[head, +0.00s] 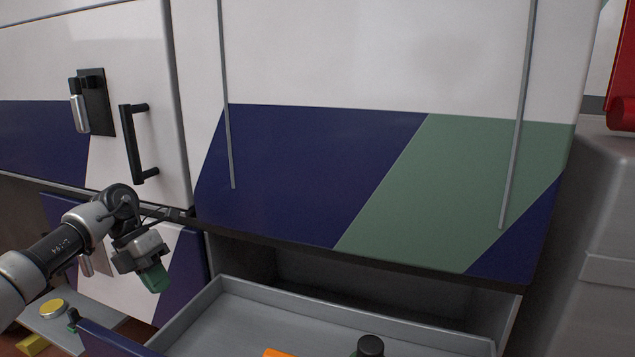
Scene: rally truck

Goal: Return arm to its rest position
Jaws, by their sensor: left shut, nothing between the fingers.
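My left gripper (154,278) is at the lower left of the head view, at the end of my left arm, which comes in from the left edge. It has green fingertips that point down, and they are shut with nothing between them. It hangs in front of the truck's lower white and blue panel, apart from the open drawer (222,305) to its right. My right arm and gripper are not in view.
The open grey drawer holds an orange item (282,353) and a dark-capped item (370,346), both cut off below. A black handle (130,145) sticks out from the white door. A shelf at lower left bears a yellow-lidded thing (53,308). Red equipment (622,75) stands at right.

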